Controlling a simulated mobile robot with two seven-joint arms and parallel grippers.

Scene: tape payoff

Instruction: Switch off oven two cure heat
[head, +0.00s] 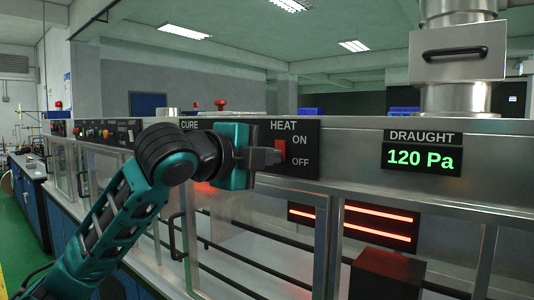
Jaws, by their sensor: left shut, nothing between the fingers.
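The heat switch panel (309,163) is black, with the words HEAT, ON and OFF, on the metal fascia at the centre. Its red rocker switch (281,151) shows at the panel's left part. My left gripper (277,157) is shut and empty, with its fingertips at the red switch, touching it or just in front of it. I cannot tell the rocker's position. Two heater bars (378,228) glow red behind the glass below. My right gripper is not in view.
A draught display (421,160) reads 120 Pa to the right. A steel duct with a handled box (458,54) rises above it. Glass doors with metal frames (327,245) and dark rails lie below the fascia. More switch panels (108,132) line the fascia at the left.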

